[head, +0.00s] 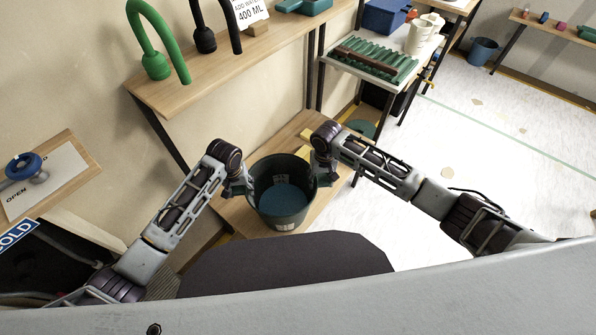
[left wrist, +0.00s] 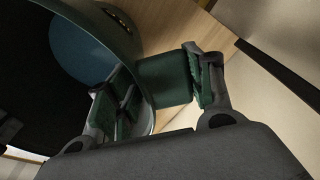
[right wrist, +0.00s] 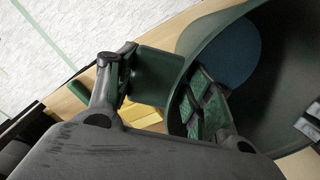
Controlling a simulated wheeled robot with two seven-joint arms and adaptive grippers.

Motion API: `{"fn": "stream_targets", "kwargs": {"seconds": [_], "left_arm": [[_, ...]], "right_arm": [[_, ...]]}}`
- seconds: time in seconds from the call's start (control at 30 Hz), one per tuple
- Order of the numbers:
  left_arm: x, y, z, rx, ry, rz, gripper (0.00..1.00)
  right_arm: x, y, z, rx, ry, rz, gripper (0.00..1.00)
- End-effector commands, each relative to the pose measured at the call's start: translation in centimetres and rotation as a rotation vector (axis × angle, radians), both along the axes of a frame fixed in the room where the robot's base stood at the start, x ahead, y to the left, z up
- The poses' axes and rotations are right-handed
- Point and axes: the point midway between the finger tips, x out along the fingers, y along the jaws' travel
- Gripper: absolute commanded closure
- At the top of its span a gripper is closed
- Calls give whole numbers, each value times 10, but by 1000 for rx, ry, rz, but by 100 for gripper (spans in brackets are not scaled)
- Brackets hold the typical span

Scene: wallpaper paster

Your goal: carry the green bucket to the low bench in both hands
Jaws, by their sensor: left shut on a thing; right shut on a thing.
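The dark green bucket (head: 282,213) is upright between my two hands in the head view, with a blue surface visible inside it. My left gripper (head: 246,182) is shut on a flat green tab (left wrist: 165,80) at the bucket's rim, one finger inside the wall and one outside. My right gripper (head: 326,177) is shut the same way on the opposite tab (right wrist: 156,76). The low wooden bench (head: 322,203) lies directly beneath the bucket. I cannot tell whether the bucket's base touches it.
A higher wooden shelf (head: 200,88) with green and black curved taps runs along the wall. A side table with a corrugated green tray (head: 372,60) stands beyond. A yellow strip (right wrist: 145,112) shows on the bench's far part. The pale floor at right is open.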

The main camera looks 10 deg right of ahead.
Motion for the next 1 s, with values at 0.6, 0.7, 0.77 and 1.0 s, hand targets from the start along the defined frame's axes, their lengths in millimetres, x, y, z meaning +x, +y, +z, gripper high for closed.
{"fn": "stream_targets", "kwargs": {"seconds": [0.6,0.7,0.77,1.0], "left_arm": [[4,5,-7,6,-9,13,100],[3,5,-10,7,-5,13,47],[3,5,-10,7,-5,12,39],[1,2,-10,3,-2,5,26]], "right_arm": [[-1,-2,-10,-6,3,-2,100],[-2,-3,-13,-8,6,-2,47],[-2,-3,-12,-7,6,-2,39],[-1,-1,-11,-3,3,-1,27]]}}
